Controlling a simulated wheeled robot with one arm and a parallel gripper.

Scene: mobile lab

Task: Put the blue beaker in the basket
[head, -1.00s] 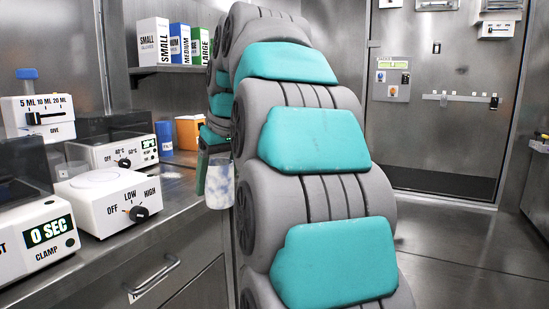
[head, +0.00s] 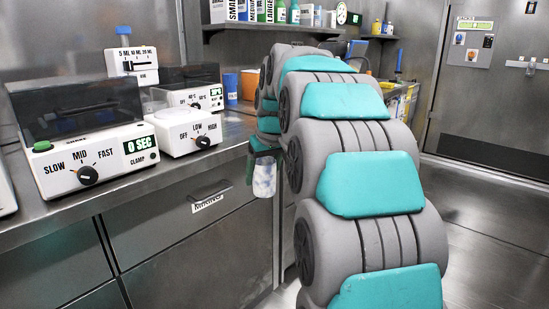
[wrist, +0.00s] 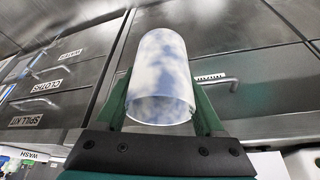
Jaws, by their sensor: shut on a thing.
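My gripper (head: 262,158) is beside the counter's front edge in the head view. Its green fingers are shut on a translucent beaker (head: 264,180) with cloudy white and blue patches. In the wrist view this beaker (wrist: 158,75) sits between the two fingers of the gripper (wrist: 162,108), with its round open rim towards the camera. A plain blue cup (head: 230,88) stands at the back of the counter, apart from my gripper. I see no basket in either view.
The steel counter (head: 215,150) on the left bears a shaker (head: 85,150), a hot plate (head: 185,128) and an orange box (head: 249,84). Drawers with handles (head: 210,192) lie below it. A shelf (head: 285,28) is above. Floor (head: 490,200) on the right is clear.

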